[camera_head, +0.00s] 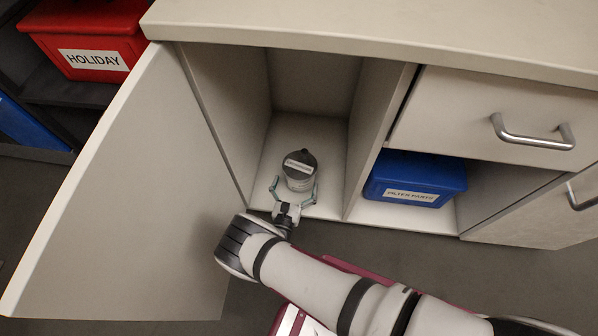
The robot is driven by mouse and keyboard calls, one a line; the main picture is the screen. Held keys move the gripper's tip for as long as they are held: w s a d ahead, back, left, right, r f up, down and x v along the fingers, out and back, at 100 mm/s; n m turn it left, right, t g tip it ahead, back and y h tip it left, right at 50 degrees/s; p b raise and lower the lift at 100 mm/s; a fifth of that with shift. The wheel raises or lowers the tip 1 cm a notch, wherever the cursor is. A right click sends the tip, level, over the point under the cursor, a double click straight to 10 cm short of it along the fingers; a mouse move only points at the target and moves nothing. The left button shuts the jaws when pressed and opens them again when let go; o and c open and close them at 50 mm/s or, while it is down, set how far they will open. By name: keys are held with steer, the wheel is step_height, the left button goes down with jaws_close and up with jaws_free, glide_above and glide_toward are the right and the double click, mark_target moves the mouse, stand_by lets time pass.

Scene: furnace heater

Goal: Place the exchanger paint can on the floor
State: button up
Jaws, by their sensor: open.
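A grey paint can (299,182) with a dark conical top and a white label stands upright on the floor of the open left cabinet compartment (325,148). The label is too small to read. My gripper (294,189) reaches in from the front, with its two fingers spread on either side of the can's lower part. I cannot tell whether the fingers touch the can. The room floor (330,241) lies in front of the cabinet, partly hidden by my arm.
The cabinet door (120,200) stands wide open at the left. A blue box (415,172) labelled filter parts sits in the compartment to the right, under a drawer (495,125). A red box (88,35) labelled holiday is on a dark shelf at upper left.

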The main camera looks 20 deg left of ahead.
steer(key=s, duration=0.4)
steer(key=s+d, duration=0.1)
steer(key=s, duration=0.2)
steer(key=shift+s, duration=0.1)
stand_by(0.4)
